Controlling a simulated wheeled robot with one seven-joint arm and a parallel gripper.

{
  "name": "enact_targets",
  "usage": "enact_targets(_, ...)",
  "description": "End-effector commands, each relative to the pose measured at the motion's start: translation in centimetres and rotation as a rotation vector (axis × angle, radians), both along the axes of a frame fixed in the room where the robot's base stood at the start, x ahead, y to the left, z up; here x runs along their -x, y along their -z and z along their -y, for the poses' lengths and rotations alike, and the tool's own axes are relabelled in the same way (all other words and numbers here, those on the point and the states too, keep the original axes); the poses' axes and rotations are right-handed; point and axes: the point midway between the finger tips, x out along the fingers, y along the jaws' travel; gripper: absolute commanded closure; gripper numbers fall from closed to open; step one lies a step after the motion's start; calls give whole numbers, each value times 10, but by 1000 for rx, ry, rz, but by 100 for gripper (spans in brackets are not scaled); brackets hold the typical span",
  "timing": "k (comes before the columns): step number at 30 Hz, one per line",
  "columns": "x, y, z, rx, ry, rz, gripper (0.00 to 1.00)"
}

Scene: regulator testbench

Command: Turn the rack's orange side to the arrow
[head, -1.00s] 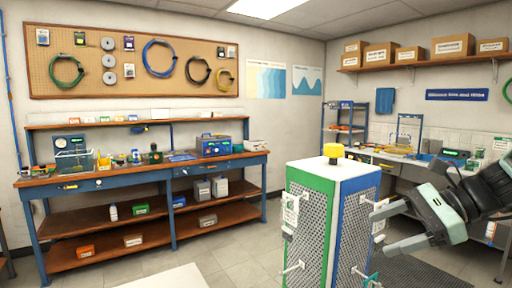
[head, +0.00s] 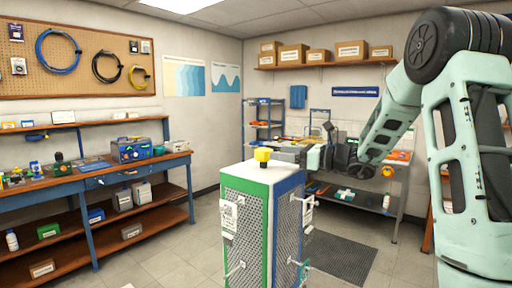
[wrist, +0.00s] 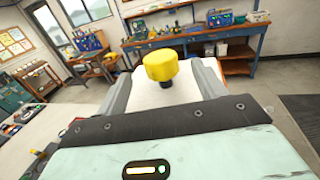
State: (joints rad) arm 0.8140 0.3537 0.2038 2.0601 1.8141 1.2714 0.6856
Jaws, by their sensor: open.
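The rack (head: 248,212) is an upright tower with perforated sides and a white top. In the head view a green-edged side faces left and a blue-edged side (head: 285,225) faces right. A yellow knob (head: 262,155) stands on the top; in the wrist view the knob (wrist: 161,67) appears between my open fingers. My gripper (head: 290,153) is level with the knob, at its right in the head view.
White handles or brackets (head: 308,205) stick out from the rack's sides. A blue workbench (head: 120,180) stands on the left, and another bench (head: 350,190) stands behind on the right. A dark mat (head: 340,258) lies on the floor right of the rack.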

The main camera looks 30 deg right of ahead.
Motion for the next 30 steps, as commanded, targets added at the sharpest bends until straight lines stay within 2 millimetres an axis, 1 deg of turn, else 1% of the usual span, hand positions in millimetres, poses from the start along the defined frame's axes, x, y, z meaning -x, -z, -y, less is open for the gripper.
enact_targets(1,-10,-3,-8,0,-6,0,30)
enact_targets(6,-39,-3,-26,0,-6,0,30)
enact_targets(12,-63,-2,-41,1,-3,1,30)
enact_targets(18,-74,0,-48,1,-2,0,30)
enact_targets(26,-74,0,-48,2,-1,0,30)
enact_targets(27,-74,0,-48,2,-2,0,36)
enact_targets(28,-74,0,-48,2,-1,0,44)
enact_targets(29,-74,0,-48,2,-2,0,53)
enact_targets(30,-74,0,-48,2,-2,0,64)
